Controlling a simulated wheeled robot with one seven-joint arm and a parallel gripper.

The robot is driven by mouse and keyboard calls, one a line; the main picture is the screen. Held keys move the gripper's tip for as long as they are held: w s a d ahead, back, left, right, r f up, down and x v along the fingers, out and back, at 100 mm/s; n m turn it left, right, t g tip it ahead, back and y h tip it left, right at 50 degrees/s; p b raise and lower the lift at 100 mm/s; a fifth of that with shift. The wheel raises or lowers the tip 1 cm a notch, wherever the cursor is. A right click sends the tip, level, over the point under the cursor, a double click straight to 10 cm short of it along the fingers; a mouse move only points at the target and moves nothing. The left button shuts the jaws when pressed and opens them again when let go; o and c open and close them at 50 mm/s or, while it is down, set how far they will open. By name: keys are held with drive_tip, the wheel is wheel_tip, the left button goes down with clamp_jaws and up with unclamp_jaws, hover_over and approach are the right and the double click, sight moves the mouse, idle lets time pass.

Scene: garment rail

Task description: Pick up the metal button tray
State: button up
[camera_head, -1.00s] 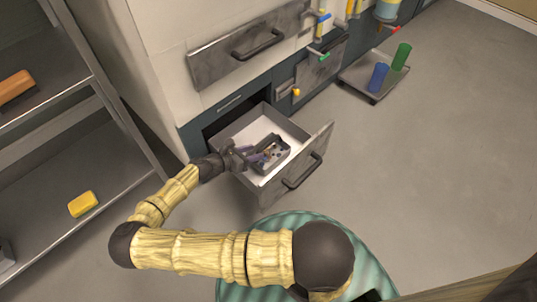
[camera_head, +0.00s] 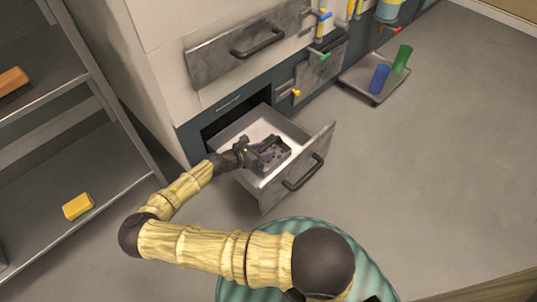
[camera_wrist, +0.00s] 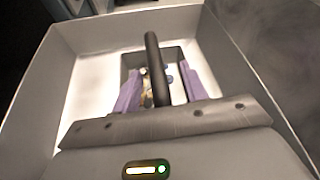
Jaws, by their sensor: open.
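The metal button tray (camera_head: 282,160) is a small dark grey box lying inside the open drawer. In the wrist view, the tray (camera_wrist: 130,61) shows with a dark upright bar (camera_wrist: 155,68), which looks like its handle, and small button-like bits inside. My gripper (camera_head: 266,152) is over the tray with its purple fingers spread. In the wrist view, one finger of my gripper (camera_wrist: 162,76) is on each side of the bar, with gaps visible. My gripper body hides the tray's near part.
The drawer (camera_head: 258,130) has a white bottom and grey walls close around my gripper. A shut drawer (camera_head: 243,50) is above. A metal shelf rack (camera_head: 110,165) with a yellow block (camera_head: 77,206) stands at left. A floor tray (camera_head: 352,85) holds blue and green cups. Floor at right is clear.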

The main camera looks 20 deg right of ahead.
clamp_jaws()
idle(0.4)
wheel_tip(320, 180, up, 10)
drive_tip(key=p, duration=0.6)
drive_tip(key=shift+p, duration=0.3)
